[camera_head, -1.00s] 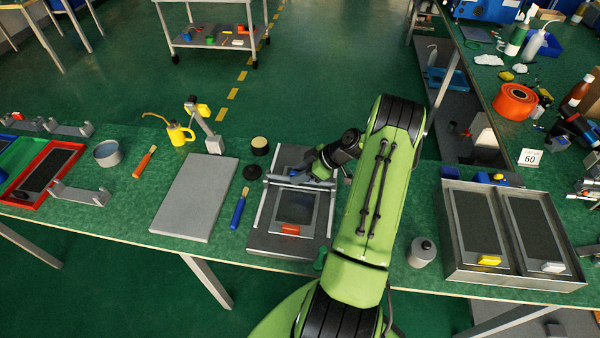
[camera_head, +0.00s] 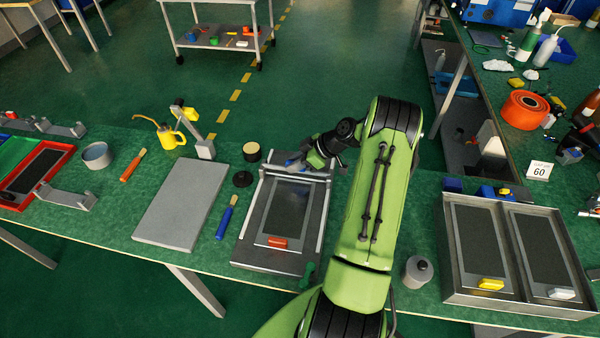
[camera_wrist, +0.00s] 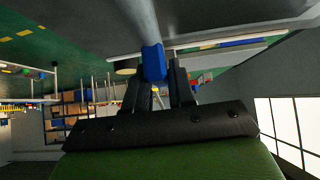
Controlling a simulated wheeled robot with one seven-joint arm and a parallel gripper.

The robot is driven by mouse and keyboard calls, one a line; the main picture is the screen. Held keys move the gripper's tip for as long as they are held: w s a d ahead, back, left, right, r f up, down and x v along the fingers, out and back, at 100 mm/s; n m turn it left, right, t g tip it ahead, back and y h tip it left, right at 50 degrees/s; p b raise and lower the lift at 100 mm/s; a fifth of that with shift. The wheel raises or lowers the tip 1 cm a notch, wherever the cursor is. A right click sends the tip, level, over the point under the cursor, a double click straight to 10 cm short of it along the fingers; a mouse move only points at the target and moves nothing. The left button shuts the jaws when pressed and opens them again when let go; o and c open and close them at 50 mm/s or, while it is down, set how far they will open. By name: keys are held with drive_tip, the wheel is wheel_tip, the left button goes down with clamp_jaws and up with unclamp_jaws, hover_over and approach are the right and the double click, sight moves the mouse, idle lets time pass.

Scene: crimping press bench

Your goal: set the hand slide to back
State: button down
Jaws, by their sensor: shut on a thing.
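The hand slide is a grey base (camera_head: 268,258) on the green bench with two light rails along its sides. Its crossbar (camera_head: 300,176) lies across the rails at their far end. A dark plate (camera_head: 288,208) with a red tab (camera_head: 277,243) sits between the rails. My gripper (camera_head: 304,163) is at the crossbar, shut on its blue handle (camera_head: 291,162). In the wrist view the blue handle (camera_wrist: 153,62) is between the two dark fingers (camera_wrist: 157,82). My wrist partly hides the right end of the crossbar in the head view.
A grey board (camera_head: 182,207), a blue-handled brush (camera_head: 227,217) and a dark disc (camera_head: 242,179) lie left of the slide. Bare bench shows between these.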

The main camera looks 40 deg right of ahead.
drive_tip(key=shift+w+d, duration=0.35)
drive_tip(key=w+d, duration=0.1)
drive_tip(key=d, duration=0.1)
drive_tip(key=shift+w+d+f+b, duration=0.1)
drive_tip(key=shift+w+d+b, duration=0.2)
drive_tip(key=shift+w+b, duration=0.1)
drive_tip(key=shift+r, duration=0.2)
drive_tip(key=shift+w+d, duration=0.1)
drive_tip(key=c, duration=1)
unclamp_jaws()
drive_tip(key=shift+d, duration=0.1)
drive_tip(key=shift+c, duration=0.2)
drive_tip(key=p+v, duration=0.2)
drive_tip(key=v, duration=1.3)
drive_tip(key=shift+r+p, duration=0.25)
drive_tip(key=shift+p, duration=0.15)
